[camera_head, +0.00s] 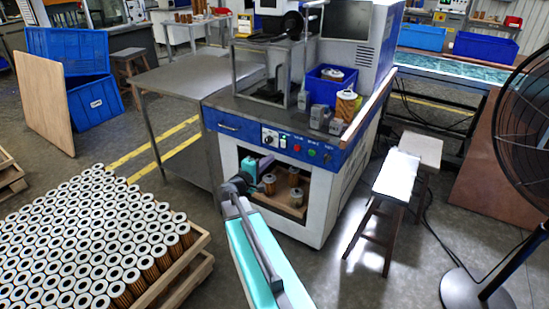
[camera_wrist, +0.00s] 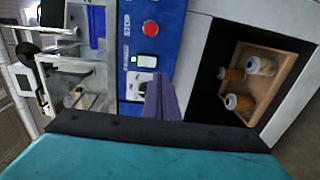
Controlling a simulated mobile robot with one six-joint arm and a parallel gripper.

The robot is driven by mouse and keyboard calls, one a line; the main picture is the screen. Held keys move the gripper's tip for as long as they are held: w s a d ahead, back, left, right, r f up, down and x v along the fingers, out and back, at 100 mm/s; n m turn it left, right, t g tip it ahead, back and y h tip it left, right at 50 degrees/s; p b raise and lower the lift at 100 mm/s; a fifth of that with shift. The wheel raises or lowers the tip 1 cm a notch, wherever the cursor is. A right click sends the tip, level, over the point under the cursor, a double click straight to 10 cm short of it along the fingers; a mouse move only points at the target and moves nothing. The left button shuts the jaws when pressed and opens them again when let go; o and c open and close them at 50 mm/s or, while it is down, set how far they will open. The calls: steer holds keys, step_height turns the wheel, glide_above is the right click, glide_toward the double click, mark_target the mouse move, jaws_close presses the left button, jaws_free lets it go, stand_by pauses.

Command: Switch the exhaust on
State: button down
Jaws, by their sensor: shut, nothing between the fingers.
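The blue control panel (camera_head: 325,155) runs across the front of the white machine (camera_head: 335,195). It carries a white switch plate (camera_head: 270,138), a small light-coloured switch (camera_head: 283,143), a red button (camera_head: 297,149) and a green button (camera_head: 311,152). In the wrist view the red button (camera_wrist: 150,28), a white switch with a green light (camera_wrist: 147,58) and the white plate (camera_wrist: 140,87) show. My gripper (camera_head: 262,163) is shut and empty, just below the panel's left part. Its purple fingers (camera_wrist: 162,98) partly cover the white plate; contact cannot be told.
Below the panel, an open bay holds a wooden tray (camera_wrist: 285,72) with several cartridges. A pallet of cartridges (camera_head: 95,240) stands at left. A stool (camera_head: 397,178) and a black fan (camera_head: 525,130) stand at right. A steel table (camera_head: 185,75) adjoins the machine.

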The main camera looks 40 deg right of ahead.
steer(key=v, duration=0.7)
steer(key=shift+f, duration=0.75)
steer(key=shift+a, duration=0.1)
steer(key=s+a+f+g+y+p, duration=0.1)
steer(key=s+a+f+y+p, duration=0.1)
steer(key=s+a+f, duration=0.5)
steer(key=s+a+f+g+y+p, duration=0.25)
steer(key=a+f, duration=0.25)
steer(key=f, duration=0.4)
steer(key=s+a+f+g+y+p, duration=0.1)
steer(key=s+a+f+y+p, duration=0.2)
steer(key=a+f, duration=0.4)
steer(key=s+a+f+m+g+y, duration=0.1)
steer(key=s+a+f+y, duration=0.3)
steer(key=s+a, duration=0.6)
steer(key=s+a+f+m+g+y+p, duration=0.1)
steer(key=s+a+f+g+y, duration=0.3)
steer(key=s+a, duration=0.5)
steer(key=shift+s+a+f+m+y, duration=0.45)
steer(key=shift+s+f+m, duration=0.25)
steer(key=shift+f, duration=0.3)
